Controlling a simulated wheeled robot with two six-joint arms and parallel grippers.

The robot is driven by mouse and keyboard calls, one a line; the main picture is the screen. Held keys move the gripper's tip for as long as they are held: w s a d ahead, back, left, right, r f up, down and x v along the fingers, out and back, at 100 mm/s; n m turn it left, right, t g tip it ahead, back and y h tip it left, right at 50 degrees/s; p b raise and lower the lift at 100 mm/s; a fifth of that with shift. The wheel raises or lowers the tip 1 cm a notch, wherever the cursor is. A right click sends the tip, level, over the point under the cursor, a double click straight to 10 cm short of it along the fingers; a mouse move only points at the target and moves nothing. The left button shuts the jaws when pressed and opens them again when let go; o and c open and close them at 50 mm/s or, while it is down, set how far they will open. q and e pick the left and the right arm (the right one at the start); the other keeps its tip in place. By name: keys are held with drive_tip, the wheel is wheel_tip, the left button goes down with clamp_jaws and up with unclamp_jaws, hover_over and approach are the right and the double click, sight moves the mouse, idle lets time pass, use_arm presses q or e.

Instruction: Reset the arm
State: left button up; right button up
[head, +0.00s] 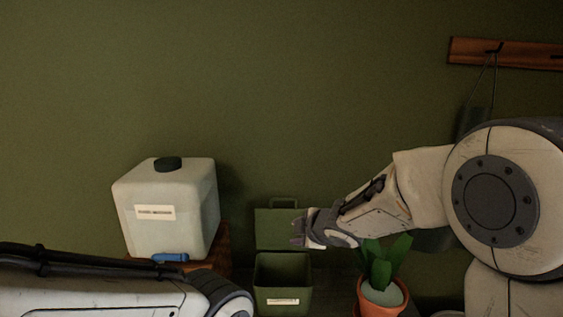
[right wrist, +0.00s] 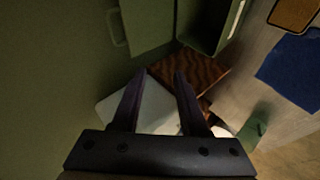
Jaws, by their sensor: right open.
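My right arm comes in from the right in the head view, and its gripper (head: 300,232) is above and in front of the green bucket's raised lid. In the right wrist view the right gripper (right wrist: 160,84) is open, with two dark fingers apart and nothing between them. My left arm lies low at the left of the head view; its gripper is not visible. The green bucket (head: 283,272) stands open with its lid (head: 276,228) up against the wall. The white jug (head: 166,210) with a black cap stands left of the bucket.
A potted plant (head: 381,290) in an orange pot stands right of the bucket, below my right arm. A wooden hook rail (head: 505,52) is on the green wall at upper right. A blue object (head: 171,257) is at the jug's base. The upper middle is clear.

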drive_tip(key=s+f+m+g+h+b, duration=0.1)
drive_tip(key=s+f+m+g+b, duration=0.2)
drive_tip(key=s, duration=0.9)
drive_tip(key=s+f+m+g+h+b, duration=0.1)
drive_tip(key=s+f+m+g+b, duration=0.2)
drive_tip(key=s+f, duration=0.4)
drive_tip(key=s+d+f+m+g+h+b, duration=0.1)
drive_tip(key=s+f+m+g+b, duration=0.2)
drive_tip(key=s, duration=1.4)
wheel_tip(320, 180, down, 3)
drive_tip(key=shift+r+m+g+b, duration=0.15)
drive_tip(key=shift+m+g+b, duration=0.25)
drive_tip(key=shift+m, duration=0.6)
